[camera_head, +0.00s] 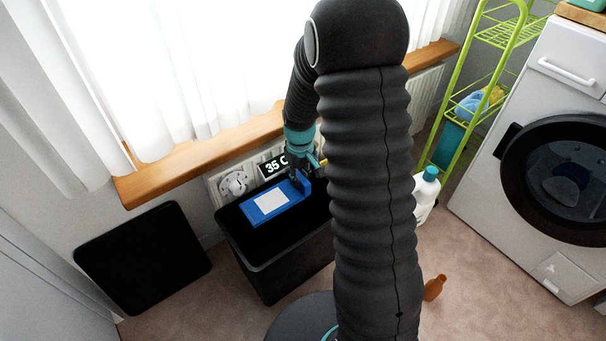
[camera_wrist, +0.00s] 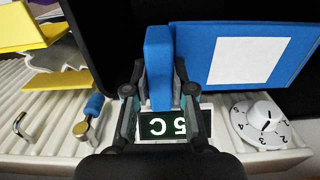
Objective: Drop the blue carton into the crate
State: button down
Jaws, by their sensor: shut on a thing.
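The blue carton (camera_head: 252,212) with a white label is at my gripper (camera_head: 303,172), over the dark top of the black crate (camera_head: 290,270). In the wrist view, my gripper (camera_wrist: 158,100) is shut on an upright blue part (camera_wrist: 158,60) of the carton. The broad labelled face of the carton (camera_wrist: 195,60) extends to the right of the fingers. The crate's inside is too dark to make out. I cannot tell how high the carton is above it.
A radiator with a display (camera_head: 273,166) and a dial (camera_head: 233,184) stands behind the crate, under a wooden sill (camera_head: 160,184). A black panel-like thing (camera_head: 145,255) is at left. A white bottle (camera_head: 426,190), orange bottle (camera_head: 434,288), green rack (camera_head: 455,110) and washer (camera_head: 545,80) are at right.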

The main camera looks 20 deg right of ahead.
jog(key=shift+d+f+b, duration=0.15)
jog(key=shift+f+b, duration=0.6)
jog(key=shift+f, duration=0.55)
jog(key=shift+d+f+b, duration=0.15)
jog(key=shift+f+b, duration=0.6)
jog(key=shift+f, duration=0.55)
jog(key=c, duration=0.9)
grip_release()
jog(key=shift+r, duration=0.15)
notch_tip(320, 180, up, 12)
jog(key=shift+s+f, duration=0.1)
jog(key=shift+m, duration=0.3)
